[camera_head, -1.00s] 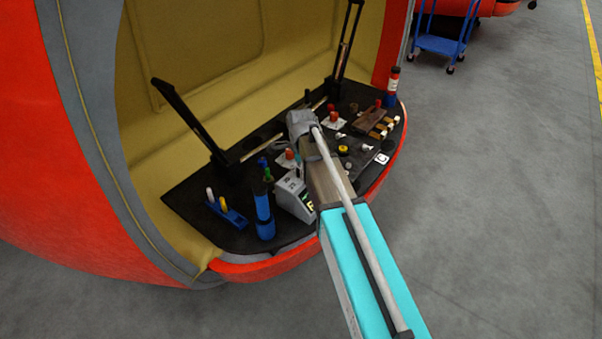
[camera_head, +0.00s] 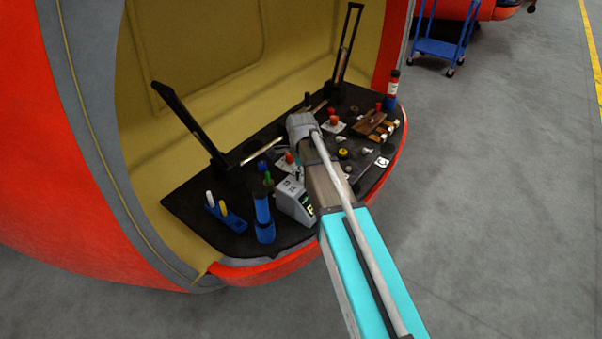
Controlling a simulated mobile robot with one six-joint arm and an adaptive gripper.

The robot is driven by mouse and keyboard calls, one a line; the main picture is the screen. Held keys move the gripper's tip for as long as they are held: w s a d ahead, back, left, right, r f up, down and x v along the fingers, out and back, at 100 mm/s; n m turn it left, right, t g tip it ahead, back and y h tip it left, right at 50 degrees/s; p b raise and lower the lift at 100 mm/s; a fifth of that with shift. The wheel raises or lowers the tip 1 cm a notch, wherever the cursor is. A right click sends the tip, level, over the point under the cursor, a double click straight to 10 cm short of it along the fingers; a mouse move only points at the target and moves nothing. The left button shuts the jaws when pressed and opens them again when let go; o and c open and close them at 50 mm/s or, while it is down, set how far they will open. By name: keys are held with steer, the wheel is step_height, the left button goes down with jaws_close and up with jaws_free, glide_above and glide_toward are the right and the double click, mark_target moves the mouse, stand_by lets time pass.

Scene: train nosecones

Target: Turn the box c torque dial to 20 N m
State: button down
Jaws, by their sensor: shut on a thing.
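My gripper (camera_head: 301,128) is at the far end of my arm, low over the middle of the dark worktop. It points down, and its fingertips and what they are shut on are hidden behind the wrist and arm. A light grey box (camera_head: 292,194) with dark numbers on its top and a green-and-black front stands just in front of and below the gripper.
The dark worktop (camera_head: 190,195) is crowded. A blue bottle (camera_head: 263,218) and a blue holder with white and yellow handles (camera_head: 225,215) stand at left. Black upright bars (camera_head: 185,115) rise behind. A brown block (camera_head: 371,122) and a red-and-blue bottle (camera_head: 391,92) are at right.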

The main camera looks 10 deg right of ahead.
steer(key=shift+n, duration=0.5)
steer(key=n, duration=0.3)
steer(key=shift+n, duration=2.4)
steer(key=shift+c, duration=1.3)
jaws_free()
steer(key=shift+m, duration=0.3)
